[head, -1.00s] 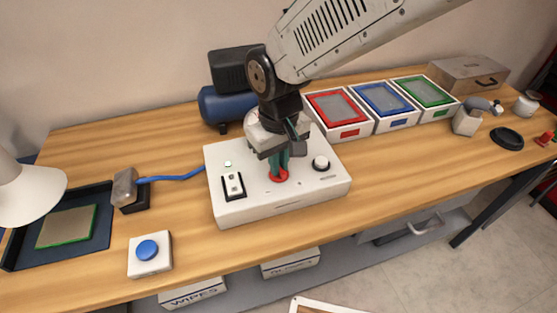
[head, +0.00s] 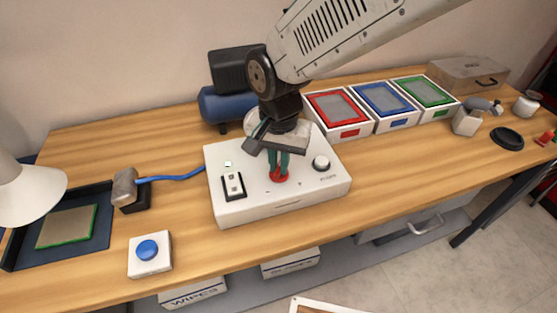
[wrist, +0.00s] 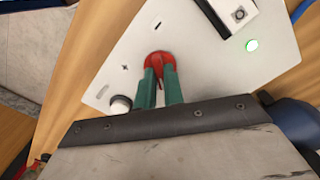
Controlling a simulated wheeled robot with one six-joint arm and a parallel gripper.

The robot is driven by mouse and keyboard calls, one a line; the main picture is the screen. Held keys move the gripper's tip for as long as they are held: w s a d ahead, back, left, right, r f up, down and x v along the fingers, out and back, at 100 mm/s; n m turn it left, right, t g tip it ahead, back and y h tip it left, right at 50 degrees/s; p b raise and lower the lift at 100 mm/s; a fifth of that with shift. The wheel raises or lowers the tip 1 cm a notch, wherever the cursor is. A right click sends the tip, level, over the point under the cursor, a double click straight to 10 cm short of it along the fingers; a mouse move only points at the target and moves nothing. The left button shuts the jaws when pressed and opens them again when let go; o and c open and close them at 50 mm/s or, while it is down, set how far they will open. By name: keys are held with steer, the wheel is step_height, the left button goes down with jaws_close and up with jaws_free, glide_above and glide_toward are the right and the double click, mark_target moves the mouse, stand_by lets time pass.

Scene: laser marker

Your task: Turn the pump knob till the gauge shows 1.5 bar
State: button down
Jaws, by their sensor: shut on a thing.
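The red pump knob (head: 279,175) sits on the top of the white control box (head: 235,207), near its middle. My gripper (head: 279,168) points down at it, and its green fingers are shut on the knob's raised grip. In the wrist view the red knob (wrist: 158,59) shows between the two green fingertips (wrist: 158,74), with minus and plus marks on the panel beside it. The gauge face cannot be read; my wrist covers most of a round white thing behind the knob in the head view.
The box also carries a white rocker switch (head: 233,184), a white round knob (head: 321,163) and a lit green lamp (wrist: 252,44). A blue tank (head: 222,106) stands behind. Trays with red, blue and green rims (head: 338,109) stand to the right.

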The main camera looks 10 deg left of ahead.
mark_target(279, 167)
steer(key=shift+m, duration=0.6)
steer(key=c, duration=1.5)
jaws_free()
step_height(279, 167, up, 8)
steer(key=shift+f, duration=0.1)
